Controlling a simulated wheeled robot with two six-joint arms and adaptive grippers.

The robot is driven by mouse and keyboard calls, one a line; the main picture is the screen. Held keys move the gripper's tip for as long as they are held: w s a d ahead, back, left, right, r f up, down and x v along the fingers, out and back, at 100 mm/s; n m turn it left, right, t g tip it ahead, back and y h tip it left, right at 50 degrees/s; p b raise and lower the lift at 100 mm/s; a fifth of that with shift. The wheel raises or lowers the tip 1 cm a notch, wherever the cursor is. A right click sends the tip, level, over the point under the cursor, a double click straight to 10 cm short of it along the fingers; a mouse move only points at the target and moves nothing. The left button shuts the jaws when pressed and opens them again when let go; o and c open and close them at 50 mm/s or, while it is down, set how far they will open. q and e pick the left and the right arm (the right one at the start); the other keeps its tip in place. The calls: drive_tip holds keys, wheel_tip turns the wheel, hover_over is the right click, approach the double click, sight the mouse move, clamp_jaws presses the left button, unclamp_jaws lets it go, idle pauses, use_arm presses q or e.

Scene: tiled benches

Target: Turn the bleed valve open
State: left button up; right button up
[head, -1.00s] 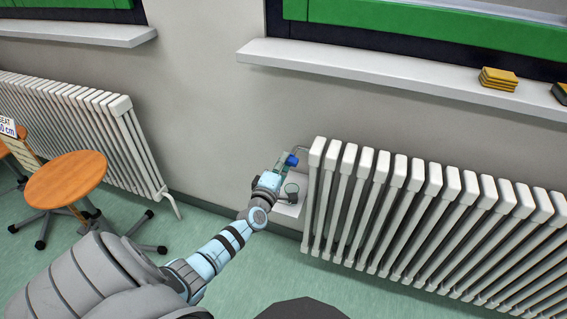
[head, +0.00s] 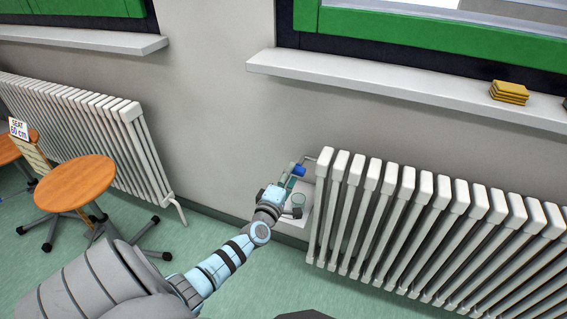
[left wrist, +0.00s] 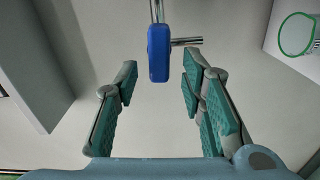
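The bleed valve's blue handle (head: 298,170) is at the upper left end of the right radiator, on a thin metal pipe. In the left wrist view the blue handle (left wrist: 159,56) is upright in the picture, with a metal stub to its right. My left gripper (head: 287,184) is just below and left of the handle. In the left wrist view my left gripper (left wrist: 160,78) is open, with the handle in line between its fingers and a gap on each side. I cannot tell whether the handle is between the tips or just beyond them. My right gripper is out of view.
A small cup (head: 298,200) stands on a white surface beside the radiator (head: 400,215), below the valve. A window sill (head: 390,85) with yellow blocks (head: 509,91) overhangs the wall. A wooden stool (head: 75,183) and another radiator are at left.

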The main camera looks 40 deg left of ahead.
use_arm(q)
drive_tip(key=v, duration=1)
drive_tip(key=shift+s, duration=0.15)
drive_tip(key=shift+d, duration=0.15)
